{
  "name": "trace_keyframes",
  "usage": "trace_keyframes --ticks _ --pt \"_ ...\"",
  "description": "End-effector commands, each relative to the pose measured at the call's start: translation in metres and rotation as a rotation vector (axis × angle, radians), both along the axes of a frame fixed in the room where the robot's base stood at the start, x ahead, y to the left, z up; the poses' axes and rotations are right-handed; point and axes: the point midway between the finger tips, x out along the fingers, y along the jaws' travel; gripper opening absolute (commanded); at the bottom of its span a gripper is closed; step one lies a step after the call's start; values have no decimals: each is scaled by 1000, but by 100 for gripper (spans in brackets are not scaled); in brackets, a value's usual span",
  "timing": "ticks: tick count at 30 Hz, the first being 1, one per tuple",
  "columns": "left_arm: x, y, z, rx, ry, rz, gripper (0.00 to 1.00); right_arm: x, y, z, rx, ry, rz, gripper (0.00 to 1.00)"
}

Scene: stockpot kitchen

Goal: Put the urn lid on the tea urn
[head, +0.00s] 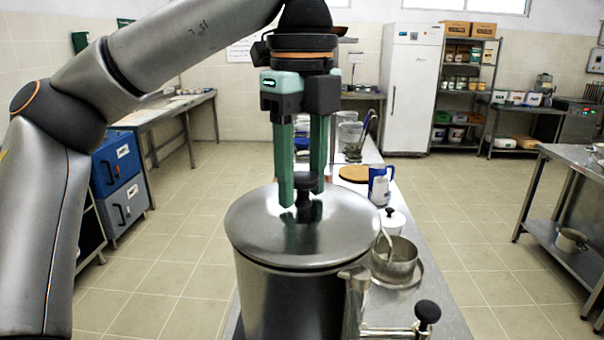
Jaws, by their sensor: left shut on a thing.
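The steel tea urn (292,305) stands upright on the counter in the lower middle of the head view. The round steel urn lid (258,228) is at the urn's top, roughly level and over its mouth. From this angle I cannot tell whether it is fully seated on the rim. My left gripper (303,188) points straight down and is shut on the lid's black knob (306,207), its green fingers on either side. The urn's tap with a black knob (427,312) sticks out at the lower right. My right gripper is not in view.
To the right of the urn on the narrow counter (437,284) are a steel pot (398,257) on a tray, a white lidded pot (394,220) and a blue-and-white jug (379,185). A round wooden board (353,174) lies behind. Open tiled floor flanks the counter.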

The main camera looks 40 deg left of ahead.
Motion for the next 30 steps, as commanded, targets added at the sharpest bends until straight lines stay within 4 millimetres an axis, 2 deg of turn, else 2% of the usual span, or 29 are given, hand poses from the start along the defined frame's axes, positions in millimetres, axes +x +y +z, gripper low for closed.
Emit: trace_keyframes --ticks 14,15,24,30 --pt "0 0 -3 0 -1 0 0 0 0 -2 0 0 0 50" --pt "0 0 -3 0 -1 0 49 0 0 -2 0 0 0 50" --pt "0 0 -3 0 -1 0 81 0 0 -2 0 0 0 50" --pt "0 0 -4 0 0 0 81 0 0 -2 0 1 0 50"
